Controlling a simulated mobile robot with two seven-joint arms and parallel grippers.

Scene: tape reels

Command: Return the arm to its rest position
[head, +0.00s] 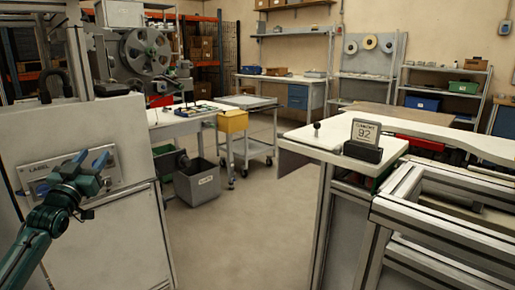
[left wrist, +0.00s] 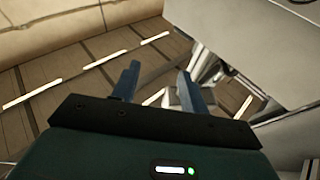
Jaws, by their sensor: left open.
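My left arm comes in from the lower left of the head view. Its left gripper (head: 91,163) is raised in front of a white machine cabinet with a label panel (head: 118,165). The two blue fingers are spread apart with nothing between them. In the left wrist view the left gripper (left wrist: 158,88) shows both fingers apart and empty, above metal parts and dark slatted surfaces. I cannot tell whether the gripper touches the panel. My right arm and gripper are not in view.
The white cabinet (head: 95,235) stands close beside my left arm. A grey bin (head: 197,184) and a wheeled cart (head: 247,148) stand farther back. A white bench with a display sign (head: 365,133) and metal frames (head: 440,235) are at right. The middle floor (head: 250,225) is clear.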

